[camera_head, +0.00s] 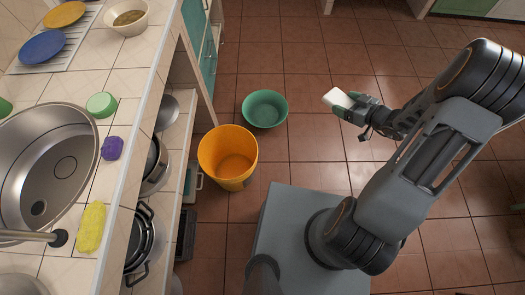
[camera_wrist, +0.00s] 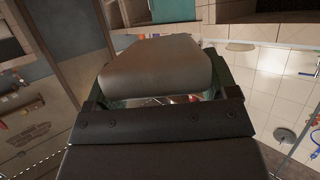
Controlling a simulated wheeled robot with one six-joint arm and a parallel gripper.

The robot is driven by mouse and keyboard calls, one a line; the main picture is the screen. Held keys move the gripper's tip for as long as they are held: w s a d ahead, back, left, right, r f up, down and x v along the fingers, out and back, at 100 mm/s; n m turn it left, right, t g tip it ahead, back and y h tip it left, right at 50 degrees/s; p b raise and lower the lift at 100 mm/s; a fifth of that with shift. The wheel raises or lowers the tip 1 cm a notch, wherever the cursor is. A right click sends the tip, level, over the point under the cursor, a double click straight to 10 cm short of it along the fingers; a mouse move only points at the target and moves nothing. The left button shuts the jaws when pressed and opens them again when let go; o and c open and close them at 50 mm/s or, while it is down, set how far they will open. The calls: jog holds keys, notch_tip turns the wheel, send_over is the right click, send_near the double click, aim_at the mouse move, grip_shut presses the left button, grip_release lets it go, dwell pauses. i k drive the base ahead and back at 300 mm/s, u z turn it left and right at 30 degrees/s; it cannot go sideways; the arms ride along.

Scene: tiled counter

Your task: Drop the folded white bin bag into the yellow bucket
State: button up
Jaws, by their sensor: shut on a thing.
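The folded white bin bag (camera_head: 338,99) is held in my gripper (camera_head: 350,105), out over the floor on the right side of the head view. My gripper is shut on it. In the wrist view the bag (camera_wrist: 158,66) fills the space between the fingers and looks grey in shadow. The yellow bucket (camera_head: 228,153) stands upright on the floor beside the counter, to the left of and lower in the picture than my gripper. Its open top faces up and it looks empty. The bag is apart from the bucket.
A green basin (camera_head: 265,108) sits on the floor just beyond the bucket. The tiled counter (camera_head: 128,100) runs along the left, with a sink (camera_head: 60,160), a yellow cloth (camera_head: 91,227) and pots on the shelf below. Floor between gripper and bucket looks clear.

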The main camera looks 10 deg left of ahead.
aim_at(237, 171)
jog(key=z, duration=0.9)
jog(key=k, duration=0.55)
jog(key=u, duration=2.3)
jog(key=i, duration=0.5)
